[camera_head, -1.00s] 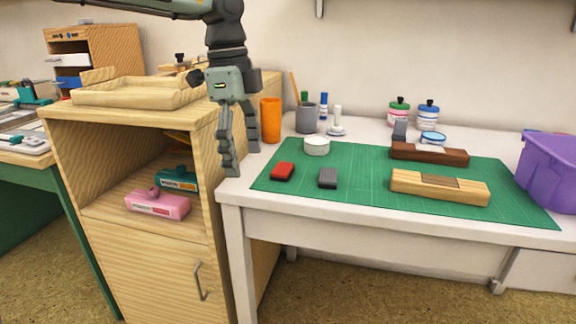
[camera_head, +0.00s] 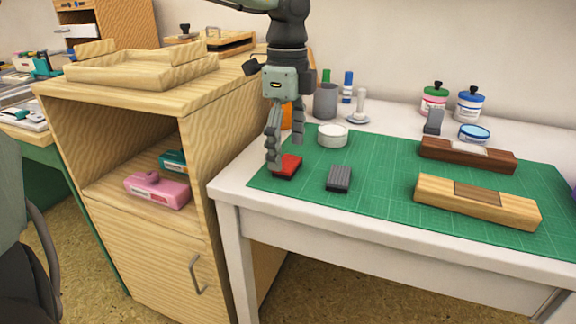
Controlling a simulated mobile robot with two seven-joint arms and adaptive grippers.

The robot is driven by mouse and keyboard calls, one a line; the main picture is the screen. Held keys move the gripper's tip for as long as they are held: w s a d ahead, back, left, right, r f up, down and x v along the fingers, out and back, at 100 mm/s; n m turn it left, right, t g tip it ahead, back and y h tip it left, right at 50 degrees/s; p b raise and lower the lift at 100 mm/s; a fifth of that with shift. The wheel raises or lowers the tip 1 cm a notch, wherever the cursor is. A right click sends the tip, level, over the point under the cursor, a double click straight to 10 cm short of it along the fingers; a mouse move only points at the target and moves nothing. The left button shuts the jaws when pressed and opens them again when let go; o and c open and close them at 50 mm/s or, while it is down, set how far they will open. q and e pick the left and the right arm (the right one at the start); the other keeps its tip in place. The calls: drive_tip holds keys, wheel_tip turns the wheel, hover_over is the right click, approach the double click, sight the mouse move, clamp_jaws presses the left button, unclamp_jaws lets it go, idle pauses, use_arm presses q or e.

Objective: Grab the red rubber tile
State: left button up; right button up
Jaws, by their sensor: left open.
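The red rubber tile (camera_head: 288,167) is a small red block with a dark base. It lies flat near the left edge of the green cutting mat (camera_head: 378,200) on the white table. My left gripper (camera_head: 285,155) points down just above and behind the tile. Its fingers are spread, one by the tile's left edge and one farther back to the right. Nothing is between them that I can see; contact with the tile cannot be told. My right gripper is not in view.
A grey tile (camera_head: 339,178) lies right of the red one. A round white tin (camera_head: 333,135) and a grey cup (camera_head: 326,101) stand behind. Wooden blocks (camera_head: 476,202) lie on the right of the mat. A wooden cabinet (camera_head: 150,225) stands left of the table.

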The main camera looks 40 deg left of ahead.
use_arm(q)
wheel_tip(320, 180, down, 2)
drive_tip(key=shift+f, duration=0.1)
drive_tip(key=c, duration=1.1)
